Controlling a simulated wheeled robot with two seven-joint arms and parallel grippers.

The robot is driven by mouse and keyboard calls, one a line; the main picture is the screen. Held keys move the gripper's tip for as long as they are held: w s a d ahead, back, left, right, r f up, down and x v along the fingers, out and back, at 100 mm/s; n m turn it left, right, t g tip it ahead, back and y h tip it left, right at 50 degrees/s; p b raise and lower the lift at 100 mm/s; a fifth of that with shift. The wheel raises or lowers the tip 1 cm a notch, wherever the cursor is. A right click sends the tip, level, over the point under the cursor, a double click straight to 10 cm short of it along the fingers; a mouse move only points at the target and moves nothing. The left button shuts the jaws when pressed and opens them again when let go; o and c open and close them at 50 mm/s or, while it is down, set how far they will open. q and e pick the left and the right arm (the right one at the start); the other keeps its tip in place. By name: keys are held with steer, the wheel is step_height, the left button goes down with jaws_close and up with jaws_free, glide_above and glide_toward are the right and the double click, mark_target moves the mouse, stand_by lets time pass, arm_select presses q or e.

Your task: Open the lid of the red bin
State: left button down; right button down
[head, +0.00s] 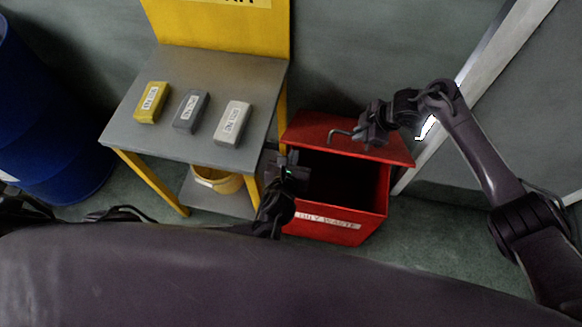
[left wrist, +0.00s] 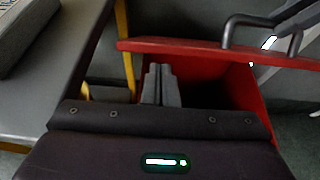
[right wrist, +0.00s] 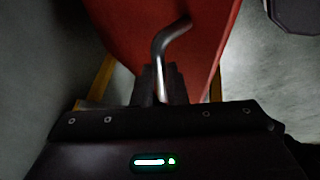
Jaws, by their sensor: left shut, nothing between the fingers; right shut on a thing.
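The red bin (head: 372,228) stands on the floor in the head view, with an "OILY WASTE" label on its front. Its red lid (head: 310,128) is raised and tilted, and the dark inside shows below it. My right gripper (head: 362,132) is shut on the lid's grey bent handle (head: 340,133); the handle also shows between the fingers in the right wrist view (right wrist: 168,42). My left gripper (head: 288,166) is shut and empty at the bin's left front opening. In the left wrist view its fingers (left wrist: 160,82) are together, below the lid's edge (left wrist: 180,47).
A grey table (head: 165,95) with yellow legs stands left of the bin, bearing yellow, dark grey and white blocks. A yellow bucket (head: 218,182) sits on its lower shelf. A blue drum (head: 40,120) is at far left. A pale post (head: 490,60) stands behind right.

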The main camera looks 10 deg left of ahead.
arm_select(q)
steer(key=shift+w+r, duration=0.15)
arm_select(e)
steer(key=shift+w+d+f, duration=0.15)
steer(key=shift+w+d, duration=0.05)
steer(key=shift+d, duration=0.1)
arm_select(q)
steer(key=shift+w+a+r, duration=0.1)
steer(key=shift+w+r, duration=0.65)
steer(key=shift+r, duration=0.1)
arm_select(e)
steer(key=c, duration=1.5)
jaws_free()
steer(key=shift+a, duration=0.15)
steer(key=shift+o, duration=0.2)
steer(key=shift+a, duration=0.1)
